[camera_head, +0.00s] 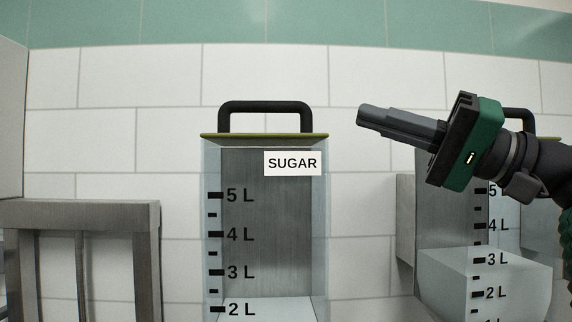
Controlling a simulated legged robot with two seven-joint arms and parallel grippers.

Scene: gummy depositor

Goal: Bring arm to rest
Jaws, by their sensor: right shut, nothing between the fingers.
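My right gripper (372,115) comes in from the right side of the head view, pointing left, with its fingers together and nothing between them. Its green and black body (472,142) is in front of the upper part of a clear container on the right. The fingertips are to the right of the black handle of the sugar container (265,220) and clear of it in the picture. My left gripper is not in view.
The sugar container has a lid with a black handle (265,107) and litre marks. A second clear container (485,280) with pale contents stands at right, partly hidden by my arm. A grey metal frame (80,215) stands at left. White tiled wall (360,75) lies behind.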

